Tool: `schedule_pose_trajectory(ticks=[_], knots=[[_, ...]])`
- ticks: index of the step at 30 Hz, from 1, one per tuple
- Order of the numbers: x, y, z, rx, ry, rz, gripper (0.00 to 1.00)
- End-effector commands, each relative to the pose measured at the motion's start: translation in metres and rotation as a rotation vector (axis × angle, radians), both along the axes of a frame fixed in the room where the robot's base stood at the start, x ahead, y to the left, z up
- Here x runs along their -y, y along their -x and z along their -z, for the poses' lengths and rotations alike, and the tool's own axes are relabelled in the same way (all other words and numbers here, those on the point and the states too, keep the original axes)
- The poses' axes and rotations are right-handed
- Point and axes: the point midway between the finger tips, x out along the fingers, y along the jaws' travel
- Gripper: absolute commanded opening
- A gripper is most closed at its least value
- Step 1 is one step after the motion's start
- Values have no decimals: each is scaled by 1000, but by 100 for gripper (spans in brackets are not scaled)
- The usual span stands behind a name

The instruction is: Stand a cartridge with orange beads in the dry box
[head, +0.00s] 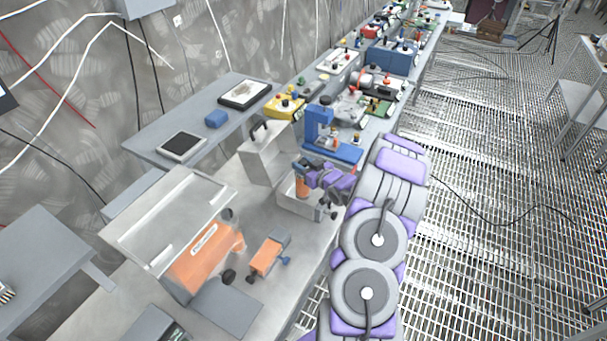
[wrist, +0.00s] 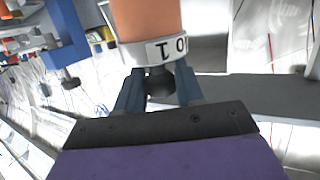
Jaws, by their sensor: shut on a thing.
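My gripper (head: 303,174) is shut on a cartridge with orange contents (head: 302,188). In the wrist view the blue fingers close on its dark end knob, beside a white marked band (wrist: 166,52); the orange body (wrist: 146,18) runs out of the top of the picture. In the head view the cartridge looks upright, at or inside an open pale box (head: 298,207) with a raised lid (head: 266,158). I cannot tell whether its lower end touches the box floor.
An orange and grey piece (head: 266,257) lies between the two containers. A blue stand (head: 320,125) is just behind the open box. A yellow item (head: 284,107), a dark-framed tray (head: 244,94) and a tablet (head: 182,145) are farther left. Some bench top between the containers is clear.

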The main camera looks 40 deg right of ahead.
Motion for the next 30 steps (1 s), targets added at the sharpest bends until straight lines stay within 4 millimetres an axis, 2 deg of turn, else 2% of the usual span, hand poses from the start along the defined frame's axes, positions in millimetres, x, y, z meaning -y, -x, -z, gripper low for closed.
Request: schedule_pose_trajectory(ticks=[8, 17, 18, 26, 30], knots=[[-2, -1, 33, 3, 1, 0, 0], [2, 0, 36, 3, -1, 0, 0], [2, 0, 36, 2, -1, 0, 38], [-1, -1, 35, 2, 1, 0, 62], [-1, -1, 35, 1, 1, 0, 62]])
